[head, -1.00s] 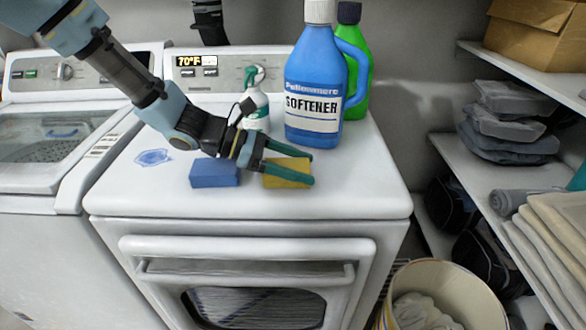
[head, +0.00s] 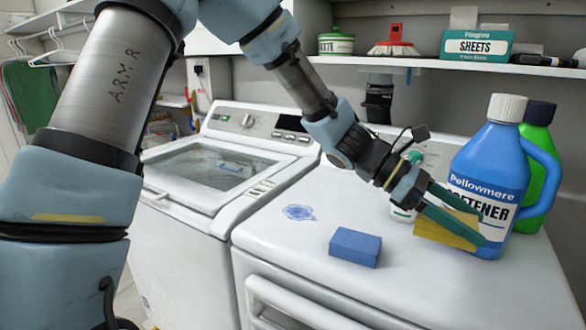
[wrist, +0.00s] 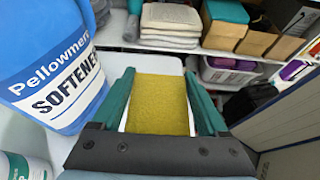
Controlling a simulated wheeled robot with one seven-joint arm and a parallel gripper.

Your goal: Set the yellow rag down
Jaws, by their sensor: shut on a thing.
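The yellow rag (head: 440,232) looks like a flat yellow block. My gripper (head: 480,228) is shut on it, with one green finger along each side. In the wrist view the rag (wrist: 160,105) fills the space between the fingers of my gripper (wrist: 159,76). In the head view it is over the white dryer top (head: 310,240), in front of the blue softener bottle (head: 485,170), and looks a little raised. Its underside and any gap to the dryer top are hidden.
A blue sponge (head: 355,247) lies left of the rag. A green bottle (head: 537,150) stands behind the softener. A white spray bottle (head: 403,214) is partly hidden by my arm. A washer (head: 210,165) stands left. The dryer's front-right top looks clear.

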